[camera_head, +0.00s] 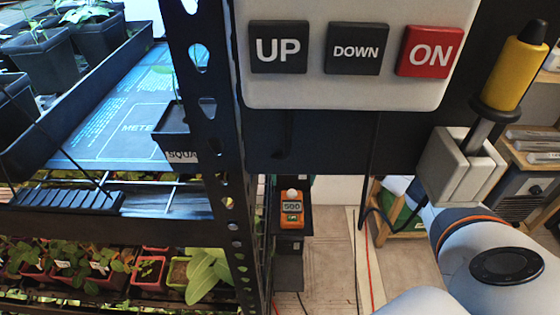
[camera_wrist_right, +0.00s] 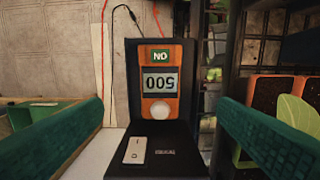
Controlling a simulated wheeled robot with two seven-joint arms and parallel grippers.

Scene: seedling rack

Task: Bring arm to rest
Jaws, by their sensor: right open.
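In the wrist view my right gripper (camera_wrist_right: 160,108) is open, with one green finger at each side and nothing between them. Past the fingers is an orange meter (camera_wrist_right: 160,90) with a white dome, its 500 display upside down in this view. It stands in a black holder (camera_wrist_right: 155,150). The meter also shows in the head view (camera_head: 292,207), low behind the rack post. My right arm enters the head view at lower right; I cannot make out its fingers there. My left gripper is not in view.
A control panel (camera_head: 345,95) with UP, DOWN and ON buttons fills the top middle. A yellow, black-topped handle (camera_head: 505,75) and grey block (camera_head: 460,170) are beside my right arm. The seedling rack (camera_head: 225,200) takes the left. Cables hang over the floor (camera_head: 330,270).

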